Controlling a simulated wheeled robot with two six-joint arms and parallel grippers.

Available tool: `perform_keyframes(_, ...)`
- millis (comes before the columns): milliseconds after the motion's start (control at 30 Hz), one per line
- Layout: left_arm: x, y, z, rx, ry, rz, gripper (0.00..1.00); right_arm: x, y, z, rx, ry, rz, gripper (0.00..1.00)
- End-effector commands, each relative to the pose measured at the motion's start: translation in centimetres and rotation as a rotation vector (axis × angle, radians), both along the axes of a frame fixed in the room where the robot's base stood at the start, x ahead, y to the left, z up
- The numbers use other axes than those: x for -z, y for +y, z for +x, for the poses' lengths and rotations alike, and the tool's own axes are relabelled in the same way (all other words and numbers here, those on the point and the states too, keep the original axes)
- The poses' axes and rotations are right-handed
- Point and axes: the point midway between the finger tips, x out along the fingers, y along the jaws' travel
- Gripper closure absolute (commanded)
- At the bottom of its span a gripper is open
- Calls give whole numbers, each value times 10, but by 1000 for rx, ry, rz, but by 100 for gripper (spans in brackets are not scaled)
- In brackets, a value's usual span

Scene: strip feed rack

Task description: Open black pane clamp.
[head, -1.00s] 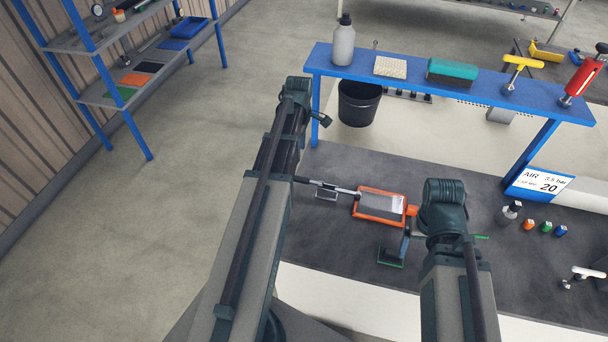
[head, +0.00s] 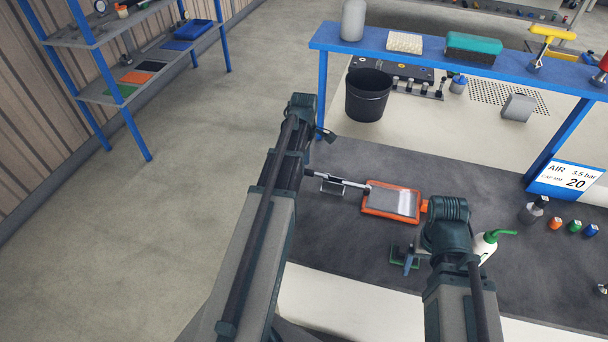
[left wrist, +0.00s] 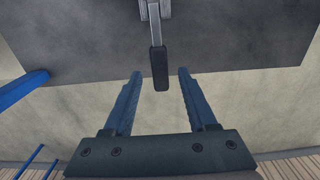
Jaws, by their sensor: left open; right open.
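The black pane clamp (head: 343,183) is left of the orange-framed pane (head: 392,203) on the dark bench mat. Its metal bar reaches the frame's left edge, and its black handle points left towards my left arm. In the left wrist view, the black handle (left wrist: 159,68) hangs below a grey metal lever, its end between the tips of my left gripper (left wrist: 160,74). The fingers are open, with a gap on both sides.
A white bottle with a green nozzle (head: 485,248) is right of my right arm. A blue shelf (head: 440,57) spans the bench's back, with a black bucket (head: 369,95) beyond the mat.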

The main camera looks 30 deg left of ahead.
Motion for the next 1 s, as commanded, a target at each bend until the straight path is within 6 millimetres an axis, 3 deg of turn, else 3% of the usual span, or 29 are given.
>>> perform_keyframes(100, 13, 0, 0, 0, 0, 0, 43, 13, 0, 0, 0, 0, 0, 14)
perform_keyframes(433, 13, 0, 0, 0, 0, 0, 44, 13, 0, 0, 0, 0, 0, 14)
perform_keyframes(733, 13, 0, 0, 0, 0, 0, 98, 13, 0, 0, 0, 0, 0, 14)
perform_keyframes(1000, 13, 0, 0, 0, 0, 0, 100, 13, 0, 0, 0, 0, 0, 14)
